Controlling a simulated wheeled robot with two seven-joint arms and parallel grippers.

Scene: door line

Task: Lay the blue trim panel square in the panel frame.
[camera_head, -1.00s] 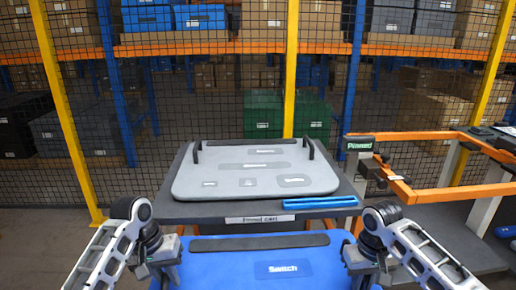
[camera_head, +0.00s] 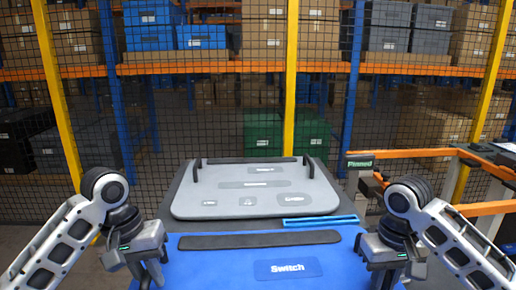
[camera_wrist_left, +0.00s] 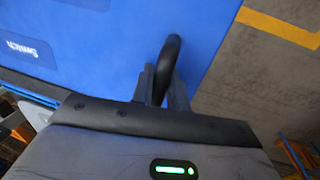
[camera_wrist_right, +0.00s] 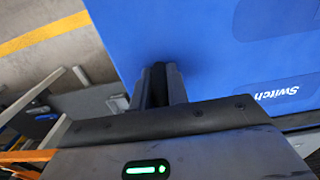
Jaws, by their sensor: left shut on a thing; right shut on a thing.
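The blue trim panel (camera_head: 215,268), marked "Switch", is held low in front of me and partly runs out of the bottom of the head view. My left gripper (camera_head: 150,277) is at its left side, shut on a black handle (camera_wrist_left: 172,58) in the left wrist view. My right gripper (camera_head: 387,278) is at its right side; in the right wrist view its fingers (camera_wrist_right: 158,85) are shut on a dark handle, mostly hidden between them. An orange-railed frame (camera_head: 425,153) with a green sign stands at the right; I cannot tell if it is the panel frame.
A dark cart top (camera_head: 178,192) ahead bears a grey panel (camera_head: 215,205) with two upright black handles. A blue bar (camera_head: 320,221) lies near its right front. Mesh fencing with yellow posts (camera_head: 292,75) and loaded shelves stand behind. Floor shows at the left.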

